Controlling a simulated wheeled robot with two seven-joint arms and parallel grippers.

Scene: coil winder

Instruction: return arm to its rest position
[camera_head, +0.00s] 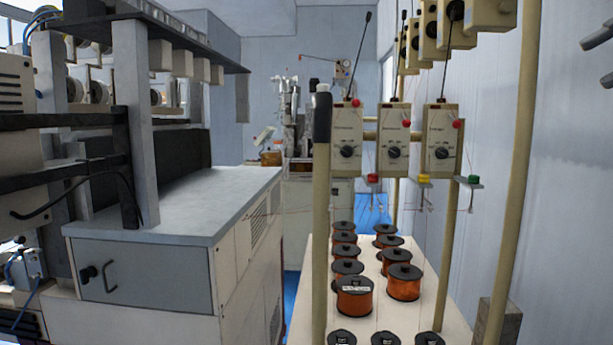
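My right gripper (583,62) shows only in part at the upper right edge of the head view. Its two grey fingertips point left, with a clear gap between them and nothing held. The rest of that gripper and its arm are outside the picture. The fingertips appear in front of the pale wall, to the right of the beige post. I cannot make out my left gripper in this view.
A white table (453,313) holds several copper wire spools (403,282). Beige posts (510,180) and tensioner boxes (347,138) with thin rods stand above it. A winding machine cabinet (140,277) fills the left. A narrow blue floor strip (290,290) shows between them.

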